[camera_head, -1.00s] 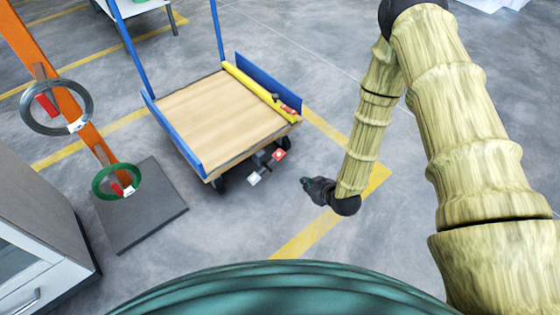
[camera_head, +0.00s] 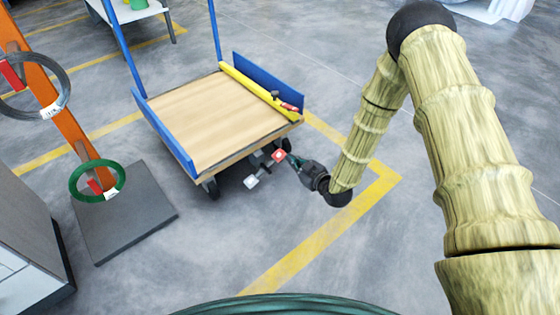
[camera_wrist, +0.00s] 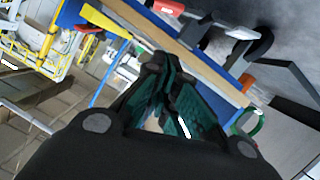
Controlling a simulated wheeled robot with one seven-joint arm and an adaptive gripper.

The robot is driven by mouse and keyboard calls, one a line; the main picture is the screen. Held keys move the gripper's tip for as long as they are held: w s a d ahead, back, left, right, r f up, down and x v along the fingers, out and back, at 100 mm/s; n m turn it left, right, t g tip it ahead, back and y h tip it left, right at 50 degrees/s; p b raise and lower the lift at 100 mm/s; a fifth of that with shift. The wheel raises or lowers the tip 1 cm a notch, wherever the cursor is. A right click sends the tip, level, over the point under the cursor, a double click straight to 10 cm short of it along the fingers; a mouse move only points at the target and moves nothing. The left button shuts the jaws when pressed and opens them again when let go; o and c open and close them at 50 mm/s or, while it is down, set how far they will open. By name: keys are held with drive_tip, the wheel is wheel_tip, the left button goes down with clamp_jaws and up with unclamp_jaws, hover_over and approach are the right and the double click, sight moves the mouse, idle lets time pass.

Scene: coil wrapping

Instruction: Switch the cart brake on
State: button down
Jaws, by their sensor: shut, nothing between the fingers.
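The cart (camera_head: 222,122) has a wooden deck and blue end frames, and stands on the floor left of my arm in the head view. Below its near right corner is a brake pedal with a red pad (camera_head: 279,155) and a white-grey pad (camera_head: 251,181). In the wrist view the red pad (camera_wrist: 168,7) and the white pad (camera_wrist: 240,33) show at the top. My gripper (camera_head: 292,160) is shut and empty, its fingertips close beside the red pad in the head view. I cannot tell whether they touch. The wrist view shows its fingers (camera_wrist: 165,75) together.
A yellow bar tool (camera_head: 247,84) lies along the deck's right side. At left, an orange post (camera_head: 62,115) holds a dark coil (camera_head: 66,88) and a green coil (camera_head: 73,184) above a dark base plate (camera_head: 130,225). The floor around my gripper is open.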

drive_tip(key=shift+w+a+f+b, duration=0.15)
drive_tip(key=shift+w+b, duration=0.15)
drive_tip(key=shift+w, duration=0.2)
drive_tip(key=b, duration=0.5)
hover_over(281, 159)
drive_tip(key=a, duration=0.2)
wheel_tip(281, 159, down, 3)
drive_tip(key=shift+s+d+f+b, duration=0.3)
drive_tip(key=shift+d+f+b, duration=0.25)
drive_tip(key=shift+f+b, duration=0.3)
drive_tip(key=shift+w+d+f+b, duration=0.15)
drive_tip(key=shift+d+f+b, duration=0.05)
drive_tip(key=shift+f+b, duration=0.4)
drive_tip(key=shift+d+p, duration=0.25)
drive_tip(key=shift+p, duration=0.1)
